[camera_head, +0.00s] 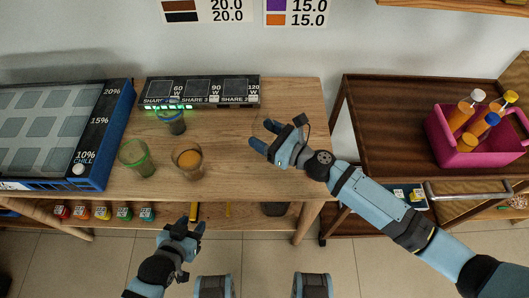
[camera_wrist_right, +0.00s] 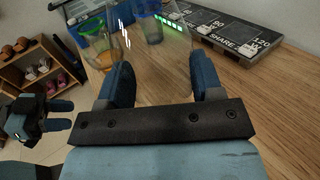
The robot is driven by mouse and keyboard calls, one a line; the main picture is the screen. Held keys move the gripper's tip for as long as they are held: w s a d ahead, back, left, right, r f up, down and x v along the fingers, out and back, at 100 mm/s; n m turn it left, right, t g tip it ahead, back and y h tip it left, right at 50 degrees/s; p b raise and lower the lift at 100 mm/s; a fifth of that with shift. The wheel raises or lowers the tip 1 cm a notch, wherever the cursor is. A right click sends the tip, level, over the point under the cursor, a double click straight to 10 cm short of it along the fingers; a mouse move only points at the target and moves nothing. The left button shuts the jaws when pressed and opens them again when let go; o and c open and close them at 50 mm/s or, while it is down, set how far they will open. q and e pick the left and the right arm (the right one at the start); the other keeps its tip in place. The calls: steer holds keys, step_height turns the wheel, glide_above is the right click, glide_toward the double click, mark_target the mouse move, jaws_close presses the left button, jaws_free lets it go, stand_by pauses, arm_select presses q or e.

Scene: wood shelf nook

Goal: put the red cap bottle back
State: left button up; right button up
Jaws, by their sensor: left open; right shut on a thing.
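In the head view, several orange-filled bottles stand in a pink crate (camera_head: 470,158) at the right. One bottle (camera_head: 461,116) has a pale reddish cap; another (camera_head: 502,103) has a brownish-orange cap. I cannot tell surely which is the red cap bottle. My right gripper (camera_head: 262,137) is above the right part of the wooden table, well left of the crate. In the right wrist view (camera_wrist_right: 152,82) its fingers are shut on a clear, glass-like thing (camera_wrist_right: 150,58), hardly visible in the head view. My left gripper (camera_head: 184,225) is open and empty in front of the table.
On the table (camera_head: 235,130) stand a green-rimmed glass (camera_head: 136,158), a glass with orange liquid (camera_head: 187,160) and a blue-rimmed glass (camera_head: 172,119). A black label box (camera_head: 200,90) is behind, a blue chill tray (camera_head: 98,150) left. The dark cart top (camera_head: 385,120) left of the crate is clear.

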steer(key=shift+f+b, duration=0.85)
steer(key=shift+f, duration=1.9)
steer(key=shift+f, duration=0.15)
steer(key=o, duration=1.3)
